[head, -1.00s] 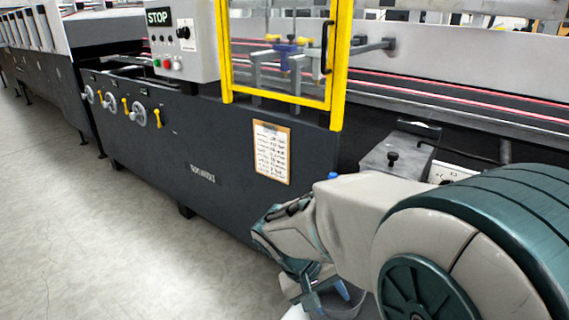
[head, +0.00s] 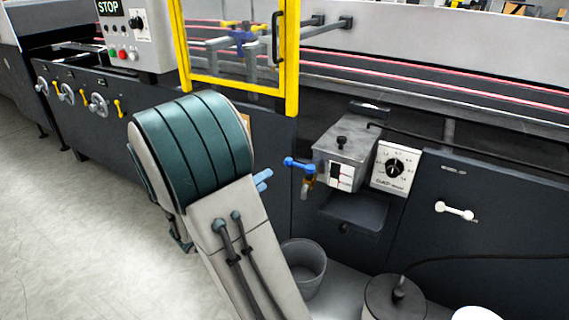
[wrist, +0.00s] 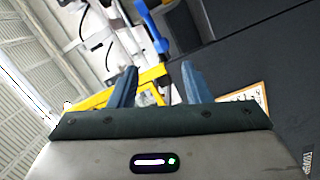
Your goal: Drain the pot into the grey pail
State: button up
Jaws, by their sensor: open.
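The pot is a grey metal box with a black-knobbed lid (head: 345,150), fixed to the machine's front in the head view. A tap with a blue lever (head: 300,165) and brass spout sticks out at its left; the lever lies sideways. I see no flow from the spout. The grey pail (head: 312,284) stands below, partly hidden by my arm. My gripper (head: 263,180) is mostly hidden behind my arm, its blue fingertips left of the tap. In the wrist view, my gripper (wrist: 158,70) is open and empty. A blue bar, apparently the lever (wrist: 150,25), shows beyond the fingers.
A dial box (head: 398,167) sits right of the pot, and a small dark tray (head: 352,211) lies under it. A dark lidded vessel (head: 380,302) stands right of the pail. A yellow-framed guard (head: 290,60) is behind my arm. Open floor lies at left.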

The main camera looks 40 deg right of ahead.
aim_at(287, 165)
jog(key=x, duration=1.2)
jog(key=shift+b, duration=0.3)
